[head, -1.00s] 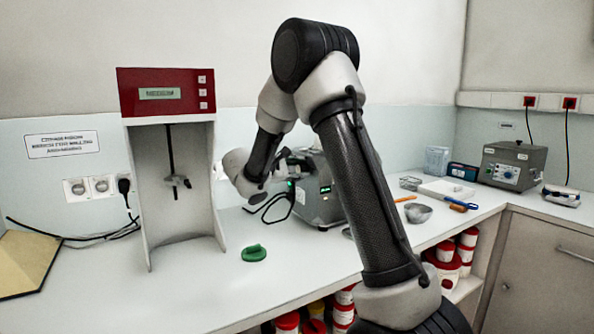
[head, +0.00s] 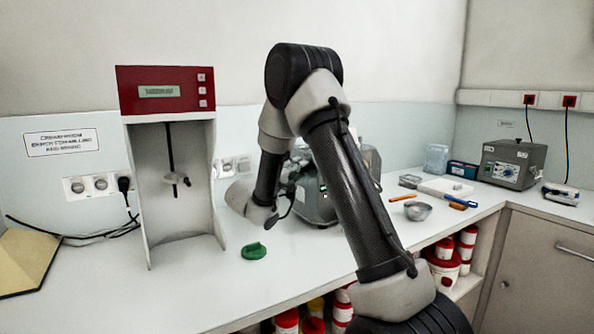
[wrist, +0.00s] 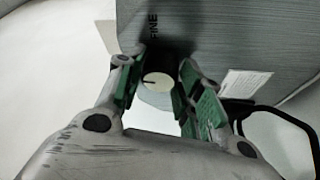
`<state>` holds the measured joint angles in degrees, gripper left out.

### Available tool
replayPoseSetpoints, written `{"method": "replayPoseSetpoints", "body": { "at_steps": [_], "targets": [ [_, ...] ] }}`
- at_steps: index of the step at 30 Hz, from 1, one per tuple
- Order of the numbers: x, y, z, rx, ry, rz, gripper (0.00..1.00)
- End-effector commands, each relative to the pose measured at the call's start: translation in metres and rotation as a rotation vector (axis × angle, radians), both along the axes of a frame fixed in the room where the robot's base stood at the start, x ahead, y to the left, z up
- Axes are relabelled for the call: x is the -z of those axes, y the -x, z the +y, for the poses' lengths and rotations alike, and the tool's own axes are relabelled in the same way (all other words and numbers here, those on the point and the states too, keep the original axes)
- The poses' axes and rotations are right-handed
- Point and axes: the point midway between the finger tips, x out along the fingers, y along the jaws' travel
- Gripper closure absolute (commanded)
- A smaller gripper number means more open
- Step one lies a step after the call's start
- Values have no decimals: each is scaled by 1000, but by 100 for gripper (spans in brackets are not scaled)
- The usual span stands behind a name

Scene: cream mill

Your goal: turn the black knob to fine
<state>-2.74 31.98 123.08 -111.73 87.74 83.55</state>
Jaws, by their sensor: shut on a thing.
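The black knob (wrist: 158,79) shows in the wrist view with a pale round face. A short dark mark on that face points left. The word FINE (wrist: 153,25) is printed on the grey panel above the knob in the picture. My gripper (wrist: 160,86) is shut on the knob, with a green-padded finger on each side of it. In the head view the grey machine (head: 314,206) stands on the bench, partly behind my arm. The knob and my fingertips are hidden there.
A red-topped stand (head: 166,92) with a hanging stirrer is at left. A green object (head: 254,251) lies on the bench before it. A metal bowl (head: 417,211) and a grey box (head: 513,164) are at right. In the wrist view, a black cable (wrist: 300,132) loops right of my fingers.

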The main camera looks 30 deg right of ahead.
Motion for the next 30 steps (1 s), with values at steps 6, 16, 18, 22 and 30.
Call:
{"method": "replayPoseSetpoints", "body": {
  "at_steps": [6,16,18,22,30],
  "targets": [
    [5,0,0,2,-8,-199,87],
    [7,-2,0,1,-19,-510,87],
    [8,-3,0,2,-22,-572,87],
    [8,-3,0,2,-25,-677,87],
    [8,-4,0,3,-31,-837,87]
  ]
}}
